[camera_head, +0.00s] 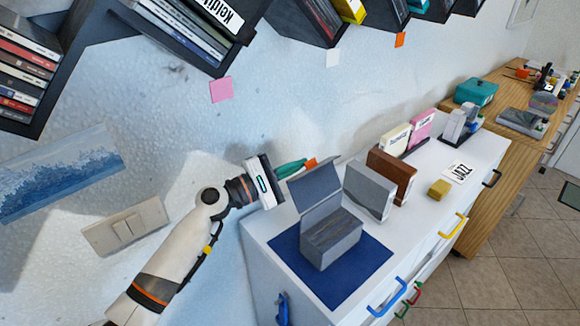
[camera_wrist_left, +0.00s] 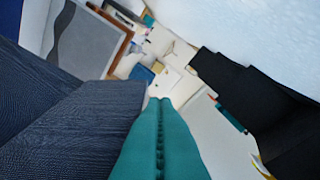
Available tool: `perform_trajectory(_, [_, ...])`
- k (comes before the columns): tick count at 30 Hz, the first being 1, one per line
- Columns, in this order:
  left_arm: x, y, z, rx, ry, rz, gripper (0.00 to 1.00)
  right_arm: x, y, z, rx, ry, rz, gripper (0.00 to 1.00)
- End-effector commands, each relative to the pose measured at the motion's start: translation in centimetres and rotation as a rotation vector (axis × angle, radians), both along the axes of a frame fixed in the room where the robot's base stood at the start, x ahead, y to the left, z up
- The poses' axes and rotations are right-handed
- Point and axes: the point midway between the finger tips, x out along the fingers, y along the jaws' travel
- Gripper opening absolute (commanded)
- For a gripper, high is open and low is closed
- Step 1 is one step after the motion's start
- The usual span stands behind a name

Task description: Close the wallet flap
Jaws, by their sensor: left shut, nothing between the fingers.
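The wallet is a grey box-like case (camera_head: 333,240) on a blue mat (camera_head: 289,247) at the near end of the white cabinet top. Its flap (camera_head: 315,187) stands raised and leans back, so the wallet is open. My left gripper (camera_head: 303,163) has teal fingers, shut and empty, just behind and left of the flap's upper edge. In the left wrist view the shut fingers (camera_wrist_left: 159,102) point forward, with the dark woven wallet surface (camera_wrist_left: 70,135) close on their left. I cannot tell whether they touch it. My right gripper is not in view.
A grey upright panel (camera_head: 368,191) and a brown one (camera_head: 391,176) stand right of the wallet. A yellow block (camera_head: 439,190) and a white card (camera_head: 458,172) lie beyond. Disc shelves (camera_head: 183,38) hang above. The wall is close behind my left arm.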

Motion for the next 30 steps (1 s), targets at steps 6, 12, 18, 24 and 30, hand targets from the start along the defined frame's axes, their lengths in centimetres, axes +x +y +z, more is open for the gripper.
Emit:
perform_trajectory(6, [0.0,0.0,0.0,0.001,-0.002,0.0,0.0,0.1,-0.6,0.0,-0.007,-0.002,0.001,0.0])
perform_trajectory(12, [-0.2,-0.2,0.3,0.024,-0.025,-0.001,0.0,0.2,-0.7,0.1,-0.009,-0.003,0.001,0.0])
perform_trajectory(18, [-0.4,-0.3,0.5,0.047,-0.047,0.0,0.0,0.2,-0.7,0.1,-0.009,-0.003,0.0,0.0])
perform_trajectory(24, [-0.6,-0.5,0.7,0.076,-0.076,0.0,0.0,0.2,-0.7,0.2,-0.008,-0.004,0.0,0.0])
perform_trajectory(30, [-1.2,-1.1,1.3,0.142,-0.144,-0.002,0.0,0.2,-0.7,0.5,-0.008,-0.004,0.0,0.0])
